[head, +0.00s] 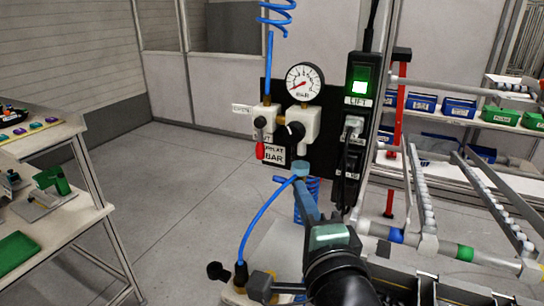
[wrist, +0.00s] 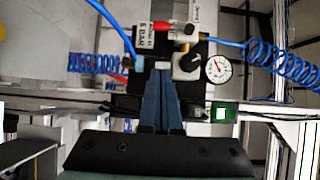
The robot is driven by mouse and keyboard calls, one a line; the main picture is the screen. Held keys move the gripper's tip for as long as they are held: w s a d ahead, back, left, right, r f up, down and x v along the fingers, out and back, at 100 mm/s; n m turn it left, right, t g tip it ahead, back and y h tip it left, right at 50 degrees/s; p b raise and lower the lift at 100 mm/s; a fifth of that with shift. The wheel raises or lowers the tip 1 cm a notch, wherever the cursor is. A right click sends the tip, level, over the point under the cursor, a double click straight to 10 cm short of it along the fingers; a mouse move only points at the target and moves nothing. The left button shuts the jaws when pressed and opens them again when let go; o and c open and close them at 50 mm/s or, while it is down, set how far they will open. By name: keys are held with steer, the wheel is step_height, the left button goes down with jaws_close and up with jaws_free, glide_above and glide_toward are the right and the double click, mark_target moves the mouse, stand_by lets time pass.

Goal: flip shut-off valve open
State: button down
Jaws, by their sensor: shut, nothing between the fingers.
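The shut-off valve (head: 263,121) is a pale block on a black panel, with its red-tipped lever (head: 260,151) hanging straight down. In the wrist view the red lever (wrist: 163,27) lies sideways, left of the valve body (wrist: 184,33). My gripper (head: 301,184) is below the panel's lower edge in the head view, lower right of the lever and apart from it. In the wrist view my gripper (wrist: 162,68) has its blue-grey fingers together, empty, with the tips short of the lever and below it in the picture.
A pressure gauge (head: 304,83) and black regulator knob (head: 295,130) sit right of the valve. A LIFT switch box (head: 361,80) with a lit green button is farther right. A blue hose (head: 262,217) curves up close to my fingers. Open floor (head: 190,200) lies left.

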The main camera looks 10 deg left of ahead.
steer(key=p, duration=0.3)
glide_toward(260, 141)
steer(key=w+d+f, duration=0.2)
steer(key=w+d, duration=0.1)
steer(key=w, duration=0.1)
steer(key=shift+w+a+p, duration=0.55)
steer(key=shift+w+a, duration=0.1)
steer(key=shift+a, duration=0.35)
steer(key=shift+w+a+p, duration=0.55)
steer(key=shift+w+a, duration=0.05)
steer(key=shift+a, duration=0.4)
steer(key=shift+f, duration=0.1)
steer(key=shift+a+f+m+b, duration=0.1)
steer(key=shift+a+m+b, duration=0.05)
steer(key=shift+m+b, duration=0.2)
